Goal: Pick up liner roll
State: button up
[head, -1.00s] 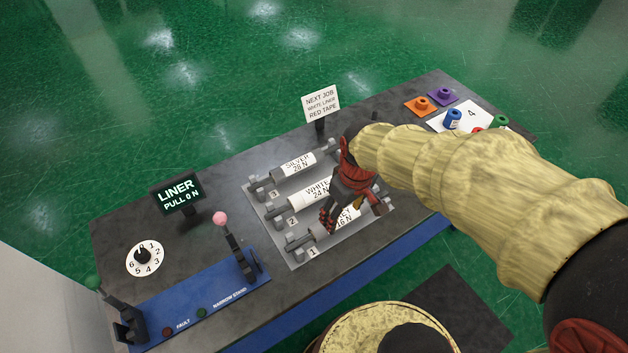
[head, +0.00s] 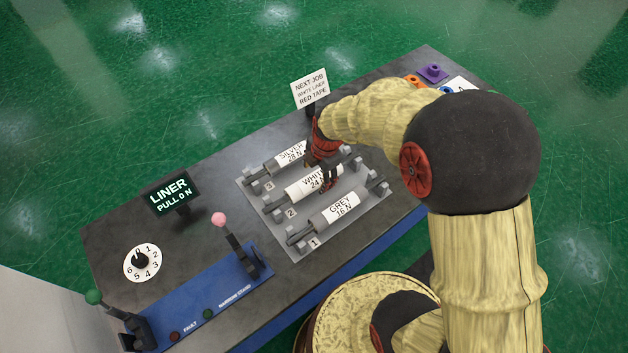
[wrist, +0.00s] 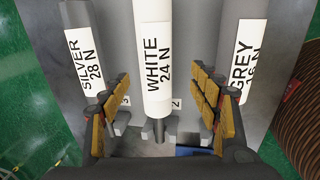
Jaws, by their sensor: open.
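Three wrapped liner rolls lie side by side on a grey rack (head: 290,240). The white roll marked 24 N (head: 300,190) is in the middle, the silver roll marked 28 N (head: 286,157) behind it, and the grey roll marked 16 N (head: 338,211) in front. My gripper (head: 326,180) is over the white roll, partly hiding it. In the wrist view, my open fingers (wrist: 160,98) are on either side of the white roll (wrist: 153,30), with gaps on both sides. The silver roll (wrist: 82,50) is outside the left finger, the grey roll (wrist: 243,50) outside the right.
A LINER PULL 0 N display (head: 174,192), a numbered dial (head: 142,263) and a blue stand (head: 200,300) with upright levers are to the left. Small coloured spools (head: 432,73) are at the back right.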

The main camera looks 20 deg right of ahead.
aim_at(314, 178)
jog(key=f, duration=0.2)
jog(key=w+f, duration=0.1)
jog(key=f, duration=0.1)
jog(key=w+f, duration=0.1)
jog(key=f, duration=0.1)
jog(key=shift+a+f+b, duration=0.1)
jog(key=shift+b, duration=0.3)
jog(key=shift+c, duration=0.8)
grip_shut()
